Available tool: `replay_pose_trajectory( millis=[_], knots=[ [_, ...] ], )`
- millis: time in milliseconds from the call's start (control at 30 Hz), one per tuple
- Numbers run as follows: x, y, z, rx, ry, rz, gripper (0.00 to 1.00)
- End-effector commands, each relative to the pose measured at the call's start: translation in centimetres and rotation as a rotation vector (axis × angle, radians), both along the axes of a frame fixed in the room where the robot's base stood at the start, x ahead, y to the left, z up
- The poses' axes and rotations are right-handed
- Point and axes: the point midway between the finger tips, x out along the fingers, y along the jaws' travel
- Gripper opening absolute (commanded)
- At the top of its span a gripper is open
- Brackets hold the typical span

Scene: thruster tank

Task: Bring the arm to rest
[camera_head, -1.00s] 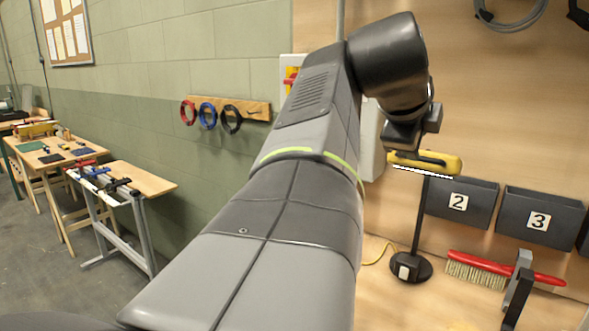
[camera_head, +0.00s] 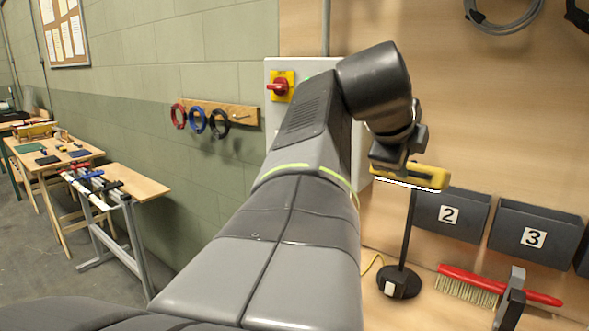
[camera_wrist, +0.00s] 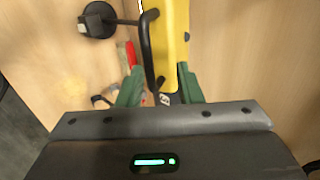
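My gripper (camera_wrist: 160,72) has two green fingers that stand apart, with gaps visible between them. In the head view, my dark wrist and gripper sit at the upper right, beside the left part of a yellow thing (camera_head: 428,177) with a bright white strip. In the wrist view, the yellow body (camera_wrist: 176,35) and its black handle (camera_wrist: 148,45) lie between or just beyond the fingers. I cannot tell whether the fingers touch them. Below the yellow thing is a black stand (camera_head: 398,282) with a round base and upright pole. My arm stretches forward, hiding part of the wall.
Grey bins (camera_head: 535,237) numbered 2 and 3 are on the wooden panel at right. A red brush (camera_head: 470,282) lies below them. A red-and-yellow switch (camera_head: 280,87) sits on a box behind my arm. Workbenches (camera_head: 135,183) stand at left; the floor beside them is clear.

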Motion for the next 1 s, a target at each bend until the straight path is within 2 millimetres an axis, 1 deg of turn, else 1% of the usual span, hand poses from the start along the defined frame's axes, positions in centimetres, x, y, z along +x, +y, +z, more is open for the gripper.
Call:
replay_pose_trajectory(
  millis=[33, 100, 1000],
  knots=[
    [0.1, -0.1, 0.7, 0.010, 0.014, -0.001, 0.33],
    [0.1, -0.1, 1.0, 0.022, 0.031, -0.001, 0.33],
    [1.3, -1.0, 3.5, 0.178, 0.237, -0.001, 0.33]
  ],
)
